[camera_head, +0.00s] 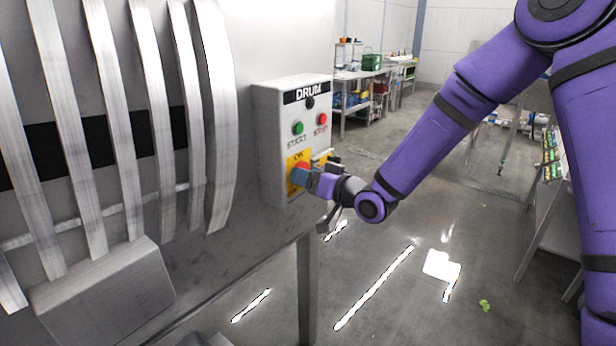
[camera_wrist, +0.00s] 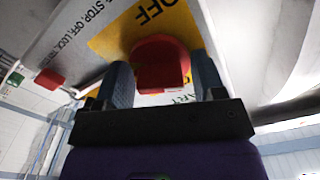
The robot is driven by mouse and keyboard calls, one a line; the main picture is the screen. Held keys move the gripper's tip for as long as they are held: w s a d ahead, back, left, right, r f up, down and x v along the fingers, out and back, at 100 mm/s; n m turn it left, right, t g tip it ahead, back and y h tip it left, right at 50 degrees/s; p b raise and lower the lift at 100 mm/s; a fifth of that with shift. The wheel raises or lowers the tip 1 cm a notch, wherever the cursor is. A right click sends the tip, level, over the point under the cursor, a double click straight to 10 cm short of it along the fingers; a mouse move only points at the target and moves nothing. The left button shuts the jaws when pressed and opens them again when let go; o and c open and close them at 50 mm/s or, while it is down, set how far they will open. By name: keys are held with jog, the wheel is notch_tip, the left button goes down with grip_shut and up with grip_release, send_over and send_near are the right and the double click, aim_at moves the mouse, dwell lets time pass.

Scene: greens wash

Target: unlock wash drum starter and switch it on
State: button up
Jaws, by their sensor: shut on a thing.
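The grey drum starter box (camera_head: 268,150), labelled DRUM, is fixed to the side of the steel machine. It has a green start button (camera_head: 298,128), a red stop button (camera_head: 322,118) and a yellow plate at its lower front. My gripper (camera_head: 306,178) is at this plate, shut on a red knob-like part (camera_wrist: 160,62); the fingers lie on both sides of it. The wrist view shows the word OFF on the yellow plate (camera_wrist: 118,38), beside the red part. The fingers hide part of the red piece, so I cannot tell whether it is a handle or a lock.
The steel drum with curved slats (camera_head: 110,110) fills the left. A machine leg (camera_head: 308,285) stands below the box. The floor at centre right is open, with a green scrap (camera_head: 485,305). A bench (camera_head: 362,74) with crates stands at the back.

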jog(key=m, duration=0.6)
jog(key=shift+d+m, duration=0.1)
jog(key=shift+m, duration=0.2)
jog(key=m, duration=0.6)
jog(key=shift+m, duration=0.4)
jog(key=o, duration=0.6)
jog(key=shift+c, duration=0.2)
jog(key=shift+d, duration=0.1)
jog(key=v, duration=1)
jog(key=shift+s+d, duration=0.2)
jog(key=shift+s, duration=0.1)
